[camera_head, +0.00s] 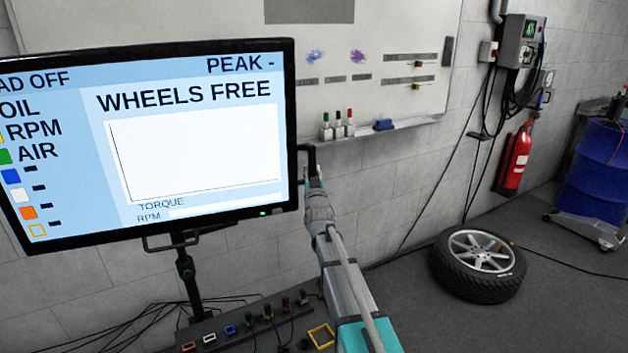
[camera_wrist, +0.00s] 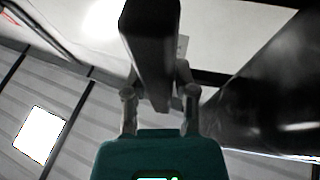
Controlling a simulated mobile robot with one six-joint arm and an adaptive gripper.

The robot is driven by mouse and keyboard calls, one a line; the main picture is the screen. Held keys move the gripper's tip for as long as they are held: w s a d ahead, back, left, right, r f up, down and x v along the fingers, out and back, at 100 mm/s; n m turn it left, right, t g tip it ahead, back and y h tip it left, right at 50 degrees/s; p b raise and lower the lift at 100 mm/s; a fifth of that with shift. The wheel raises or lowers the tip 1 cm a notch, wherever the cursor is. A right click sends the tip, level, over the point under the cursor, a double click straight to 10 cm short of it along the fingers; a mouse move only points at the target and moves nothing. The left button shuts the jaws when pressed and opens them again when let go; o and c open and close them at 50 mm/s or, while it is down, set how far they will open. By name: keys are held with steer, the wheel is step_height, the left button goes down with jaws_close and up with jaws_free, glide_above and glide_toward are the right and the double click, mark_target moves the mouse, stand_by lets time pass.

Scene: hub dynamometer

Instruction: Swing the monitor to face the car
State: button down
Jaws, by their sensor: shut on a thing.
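The monitor (camera_head: 190,140) fills the left of the head view, its lit screen reading "WHEELS FREE" and turned toward my head camera. It stands on a dark pole (camera_head: 188,272) with a bracket below. A black handle (camera_head: 303,150) sticks out from its right edge. My gripper (camera_head: 314,184) is at that handle, shut on it. In the wrist view the dark handle bar (camera_wrist: 152,50) lies between the two fingers of my gripper (camera_wrist: 158,100). The dark monitor body (camera_wrist: 265,90) shows at the right there. The car is not in view.
A loose wheel (camera_head: 478,265) lies on the floor at right, with cables around it. A whiteboard (camera_head: 375,60) with a marker ledge is behind the monitor. A connector box (camera_head: 245,325) sits below it.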

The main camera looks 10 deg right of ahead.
steer(key=w, duration=0.8)
steer(key=shift+a, duration=0.4)
steer(key=shift+c, duration=2.4)
jaws_free()
